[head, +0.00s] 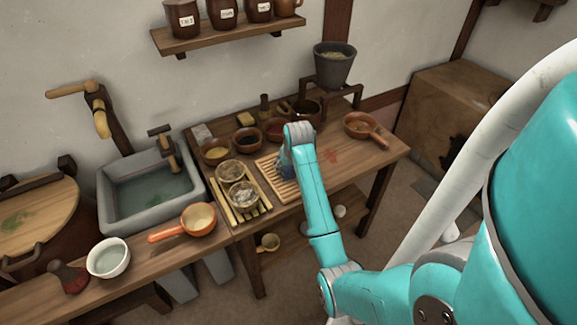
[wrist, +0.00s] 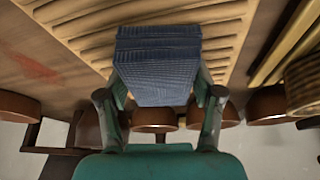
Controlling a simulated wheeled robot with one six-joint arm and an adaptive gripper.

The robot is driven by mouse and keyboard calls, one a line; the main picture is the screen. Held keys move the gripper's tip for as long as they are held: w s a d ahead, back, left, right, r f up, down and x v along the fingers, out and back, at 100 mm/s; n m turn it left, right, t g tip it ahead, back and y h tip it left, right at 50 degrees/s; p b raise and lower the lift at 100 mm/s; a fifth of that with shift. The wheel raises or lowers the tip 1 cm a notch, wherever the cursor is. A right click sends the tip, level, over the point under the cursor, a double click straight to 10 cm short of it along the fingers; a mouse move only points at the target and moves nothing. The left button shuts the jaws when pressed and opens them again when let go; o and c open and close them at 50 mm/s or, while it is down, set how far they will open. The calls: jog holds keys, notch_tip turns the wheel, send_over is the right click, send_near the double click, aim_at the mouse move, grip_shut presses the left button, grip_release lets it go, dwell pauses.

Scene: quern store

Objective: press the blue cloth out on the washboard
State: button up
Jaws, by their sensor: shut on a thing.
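The blue cloth (wrist: 158,65) is a folded, woven pad between the two fingers of my gripper (wrist: 159,92) in the wrist view. The gripper is shut on it. The ridged wooden washboard (wrist: 222,30) lies right behind the cloth in that view. I cannot tell whether the cloth touches the ridges. In the head view the washboard (head: 285,190) lies on the worktable, partly hidden by my arm.
A stone sink (head: 150,195) with water is farther left. A handled pan (head: 366,128) is at the back right. The table's right part (head: 350,165) is mostly clear, with a red stain.

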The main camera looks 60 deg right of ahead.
jog(key=shift+f, duration=0.1)
jog(key=shift+r, duration=3.55)
